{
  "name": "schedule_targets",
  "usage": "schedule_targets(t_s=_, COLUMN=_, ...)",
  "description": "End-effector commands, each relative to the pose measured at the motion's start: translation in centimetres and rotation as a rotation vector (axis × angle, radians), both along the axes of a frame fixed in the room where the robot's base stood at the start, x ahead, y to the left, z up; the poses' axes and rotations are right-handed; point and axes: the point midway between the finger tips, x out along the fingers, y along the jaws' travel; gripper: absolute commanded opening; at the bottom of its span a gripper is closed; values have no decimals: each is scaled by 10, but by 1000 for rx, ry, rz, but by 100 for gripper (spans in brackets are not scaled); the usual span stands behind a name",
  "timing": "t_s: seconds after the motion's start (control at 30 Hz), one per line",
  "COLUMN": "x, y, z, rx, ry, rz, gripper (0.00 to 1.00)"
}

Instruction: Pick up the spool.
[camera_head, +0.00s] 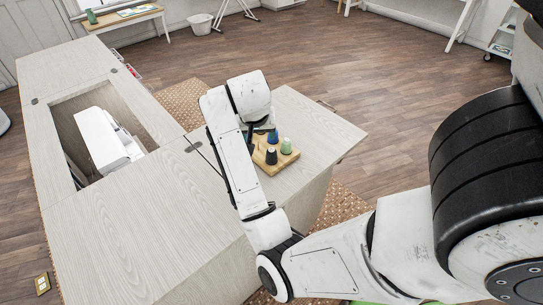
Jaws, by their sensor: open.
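Several thread spools stand upright on a small wooden holder (291,159) on the right part of the cabinet top. I see a dark spool (271,157) in front, a blue spool (272,137) behind it, and a pale green spool (286,146) at the right. I cannot tell which one is the task's spool. My gripper (251,134) is at the left edge of the holder, below my white wrist. It is open and mostly hidden by my arm, so contact with any spool cannot be seen.
The pale wood cabinet (120,235) fills the left and middle, with a white sewing machine (103,140) in its recess. The cabinet top (325,130) right of the holder is clear. A bin (200,23) and a small table (122,17) stand at the back.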

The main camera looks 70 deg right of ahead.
Motion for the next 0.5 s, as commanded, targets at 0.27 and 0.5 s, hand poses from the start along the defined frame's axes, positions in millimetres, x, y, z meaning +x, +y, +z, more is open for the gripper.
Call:
schedule_targets(t_s=0.27, x=-26, y=-32, z=11, rx=267, ry=-49, rz=-501, gripper=71)
schedule_targets(t_s=0.5, x=-28, y=-25, z=11, rx=434, ry=-51, rz=-686, gripper=71)
